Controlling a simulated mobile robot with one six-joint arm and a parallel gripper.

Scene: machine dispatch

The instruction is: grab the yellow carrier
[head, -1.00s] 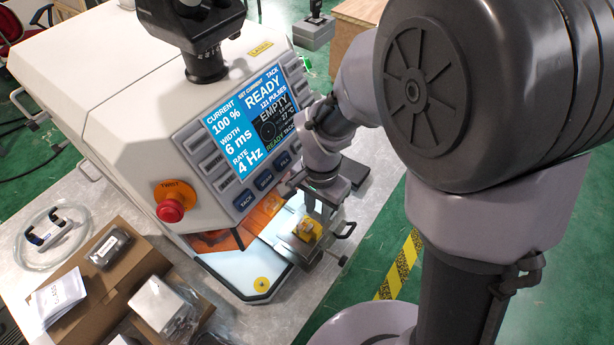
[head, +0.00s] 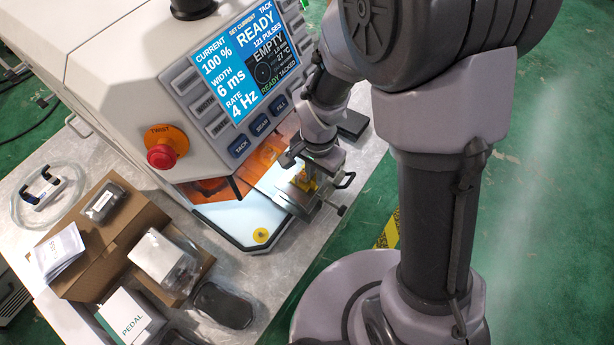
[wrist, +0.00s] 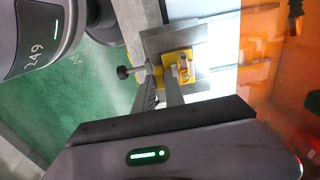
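The yellow carrier (head: 304,183) sits on a metal plate at the front right of the white machine, outside its orange window. In the wrist view the carrier (wrist: 189,58) is a yellow block with a light insert, on a grey plate. My gripper (head: 311,168) points down right over it. In the wrist view my gripper's two fingers (wrist: 163,74) reach the carrier's near left side, with a gap between them. I cannot tell whether the fingertips press on it.
The orange window (head: 210,188) and the machine's button panel (head: 262,125) stand close left of my arm. A clamp handle (head: 345,180) sticks out at the plate's right. Cardboard boxes (head: 105,235) and a black pedal (head: 222,304) lie at lower left.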

